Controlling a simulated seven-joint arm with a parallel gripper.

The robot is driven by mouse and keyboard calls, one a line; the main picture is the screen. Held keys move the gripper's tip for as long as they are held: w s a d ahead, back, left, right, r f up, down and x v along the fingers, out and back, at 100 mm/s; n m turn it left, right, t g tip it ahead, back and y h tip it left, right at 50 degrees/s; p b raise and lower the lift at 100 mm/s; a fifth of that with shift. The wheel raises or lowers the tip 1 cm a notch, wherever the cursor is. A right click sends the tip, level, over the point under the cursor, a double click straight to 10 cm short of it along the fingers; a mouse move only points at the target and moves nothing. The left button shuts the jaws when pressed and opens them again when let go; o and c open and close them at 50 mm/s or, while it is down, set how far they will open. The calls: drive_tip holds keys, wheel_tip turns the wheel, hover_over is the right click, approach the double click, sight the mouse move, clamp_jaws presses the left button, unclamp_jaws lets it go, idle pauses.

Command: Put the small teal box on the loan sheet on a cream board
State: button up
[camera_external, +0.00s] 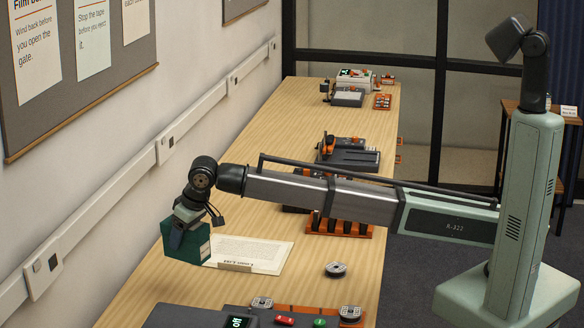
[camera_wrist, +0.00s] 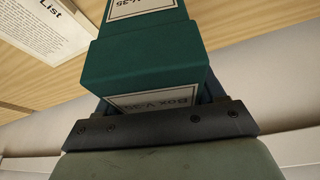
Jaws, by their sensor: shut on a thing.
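The small teal box (camera_external: 190,246) is in my gripper (camera_external: 187,228), which is shut on it. In the wrist view the box (camera_wrist: 150,62) fills the middle, with pale labels reading "V-35", beyond the dark gripper (camera_wrist: 160,122). The loan sheet (camera_external: 252,248) lies on the table just right of the box in the outside view, on a cream board with a tan strip (camera_external: 235,267) at its near edge. The sheet (camera_wrist: 45,28) also shows at the upper left of the wrist view. The box appears beside the sheet; its height above the table is unclear.
A round metal reel (camera_external: 336,269) lies right of the sheet. A dark device (camera_external: 210,315) with a lit display stands at the near edge. An orange rack (camera_external: 340,228) and a film splicer (camera_external: 348,154) stand farther back. The wall (camera_external: 120,150) is close on the left.

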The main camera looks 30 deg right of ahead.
drive_tip(key=w+d+m, duration=0.1)
drive_tip(key=w+d, duration=0.7)
drive_tip(key=n+y, duration=0.1)
drive_tip(key=n, duration=0.3)
hover_over(242, 253)
drive_tip(key=shift+g, duration=0.3)
drive_tip(key=shift+a+f, duration=0.1)
drive_tip(key=shift+f, duration=4.95)
drive_tip(key=o, duration=1.3)
drive_tip(key=shift+f, duration=0.1)
